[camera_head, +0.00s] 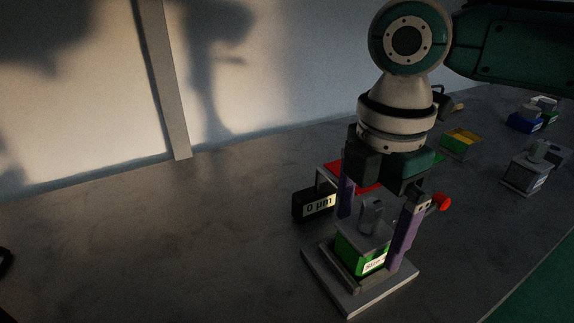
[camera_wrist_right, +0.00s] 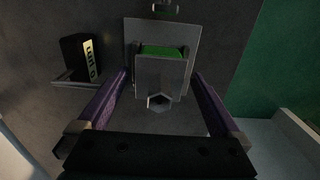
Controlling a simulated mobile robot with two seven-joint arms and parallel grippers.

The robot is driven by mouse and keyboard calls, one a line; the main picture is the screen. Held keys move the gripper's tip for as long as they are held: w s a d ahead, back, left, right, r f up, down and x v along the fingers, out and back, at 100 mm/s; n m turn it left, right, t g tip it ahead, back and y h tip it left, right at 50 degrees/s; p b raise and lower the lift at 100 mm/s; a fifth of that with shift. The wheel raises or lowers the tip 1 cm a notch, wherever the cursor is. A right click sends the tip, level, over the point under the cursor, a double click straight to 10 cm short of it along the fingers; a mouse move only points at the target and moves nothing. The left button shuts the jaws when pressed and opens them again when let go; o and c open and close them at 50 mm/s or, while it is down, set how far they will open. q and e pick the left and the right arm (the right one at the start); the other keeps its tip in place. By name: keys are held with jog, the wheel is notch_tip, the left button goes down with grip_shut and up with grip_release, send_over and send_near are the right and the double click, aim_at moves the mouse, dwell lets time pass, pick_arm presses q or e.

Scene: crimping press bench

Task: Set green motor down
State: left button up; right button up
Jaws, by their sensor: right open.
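The green motor (camera_head: 362,250) has a grey top with a grey knob and a white label on its front. It sits upright on a pale square plate (camera_head: 345,299) on the bench, within a low grey frame. My right gripper (camera_head: 377,230) is above and around it, with purple fingers apart on either side of the motor. In the right wrist view the motor's grey top (camera_wrist_right: 160,78) and a strip of green lie beyond the open fingers (camera_wrist_right: 160,85). My left gripper is not clearly in view.
A black display reading "0 µm" (camera_head: 314,205) stands left of the plate. A red knob (camera_head: 444,202) shows right of my gripper. A yellow-green bin (camera_head: 460,142), a grey block (camera_head: 525,176) and a blue item (camera_head: 524,122) stand at the right.

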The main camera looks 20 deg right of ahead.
notch_tip(320, 180, up, 12)
jog(key=shift+f+p, duration=0.2)
jog(key=shift+p, duration=0.45)
jog(key=s+a+f+m+t, duration=0.1)
jog(key=s+a+f+m, duration=0.2)
jog(key=m, duration=0.1)
jog(key=s+a+f+m+t+y, duration=0.1)
jog(key=s+a+f+m, duration=0.1)
jog(key=s+f+m, duration=0.2)
jog(key=s+a+f+m+t+y, duration=0.1)
jog(key=s+a+f+m, duration=0.2)
jog(key=s+m, duration=0.1)
jog(key=shift+s+a+f, duration=0.15)
jog(key=shift+a+f, duration=0.15)
jog(key=shift+a, duration=0.05)
jog(key=s+d+m+h, duration=0.1)
jog(key=s+d+m, duration=0.3)
jog(key=d+m, duration=0.1)
jog(key=shift+s+d+f+t+h, duration=0.3)
jog(key=shift+s+f+h, duration=0.05)
jog(key=shift+f+h, duration=0.05)
